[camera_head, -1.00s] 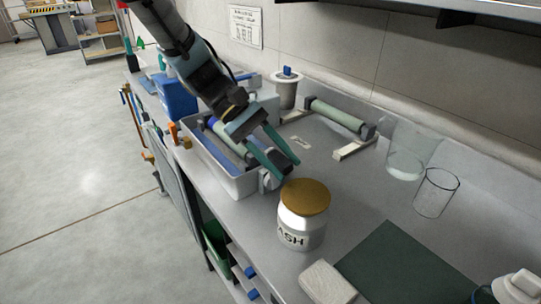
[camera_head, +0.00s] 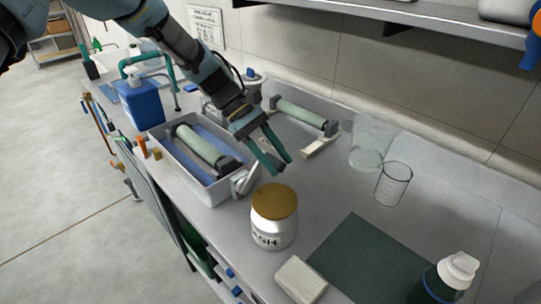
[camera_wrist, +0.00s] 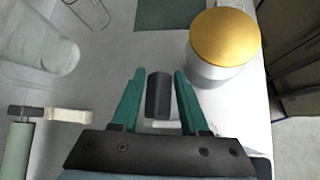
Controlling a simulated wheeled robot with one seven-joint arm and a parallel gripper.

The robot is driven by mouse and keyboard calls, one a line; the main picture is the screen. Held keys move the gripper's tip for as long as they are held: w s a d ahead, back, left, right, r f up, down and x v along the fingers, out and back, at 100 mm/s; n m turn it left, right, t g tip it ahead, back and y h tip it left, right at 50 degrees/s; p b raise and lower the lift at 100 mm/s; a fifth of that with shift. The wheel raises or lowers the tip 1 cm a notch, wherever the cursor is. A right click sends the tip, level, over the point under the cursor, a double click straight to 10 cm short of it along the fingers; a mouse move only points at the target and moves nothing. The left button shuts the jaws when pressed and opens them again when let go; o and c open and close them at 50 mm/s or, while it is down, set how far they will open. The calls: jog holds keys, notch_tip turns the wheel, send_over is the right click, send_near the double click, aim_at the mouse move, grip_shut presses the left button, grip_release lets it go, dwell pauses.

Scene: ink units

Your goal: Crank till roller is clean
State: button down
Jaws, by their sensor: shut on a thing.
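A pale green roller (camera_head: 200,145) with dark ends lies across a grey tray (camera_head: 212,196) with blue inside. A light crank arm (camera_head: 243,181) stands at the tray's right end. My gripper (camera_head: 281,168) is beside this end. In the wrist view, my gripper's two teal fingers (camera_wrist: 158,88) flank a dark upright crank handle (camera_wrist: 158,96), and they are shut on it. Whether ink is left on the roller is hard to tell.
A white jar with a gold lid (camera_head: 274,222) stands close in front of my gripper. A second green roller (camera_head: 302,114) lies on a stand behind. Clear glass vessels (camera_head: 393,184) stand to the right. A blue bottle (camera_head: 140,102) stands left of the tray. A dark green mat (camera_head: 365,262) lies at front right.

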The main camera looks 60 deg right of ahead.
jog(key=shift+s+d+f+y, duration=0.1)
jog(key=shift+d+f+y, duration=0.15)
jog(key=shift+y, duration=0.05)
dwell(0.4)
jog(key=c, duration=0.6)
grip_release()
jog(key=b+v, duration=0.3)
jog(key=v, duration=0.7)
jog(key=shift+r, duration=0.35)
jog(key=shift+d, duration=0.1)
